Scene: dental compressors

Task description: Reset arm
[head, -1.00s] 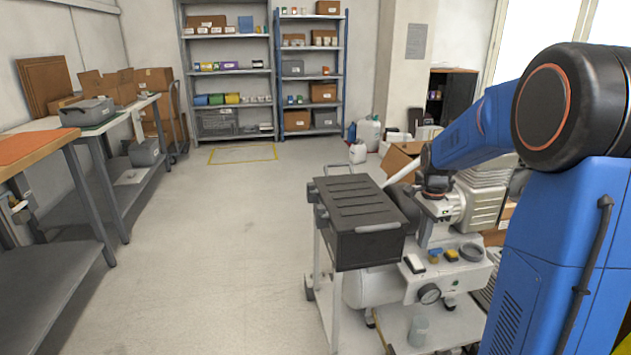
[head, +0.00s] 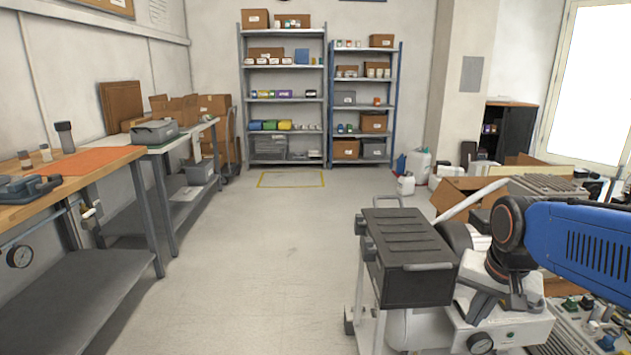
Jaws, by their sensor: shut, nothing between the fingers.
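My gripper (head: 503,304) shows at the lower right, at the end of my blue arm. It points down, shut and empty, just above or in front of the white compressor (head: 440,330); I cannot tell whether it touches it. The compressor has a round gauge (head: 480,343) low on its front. My wrist hides part of its upper side. A black ridged box (head: 408,255) with a grey handle stands on a light cart left of my gripper.
A workbench with an orange mat (head: 90,163) and a second table with a grey case (head: 155,133) line the left wall. Shelves (head: 283,95) stand at the back. Open cardboard boxes (head: 460,192) and parts crowd the right. The middle floor (head: 270,260) is clear.

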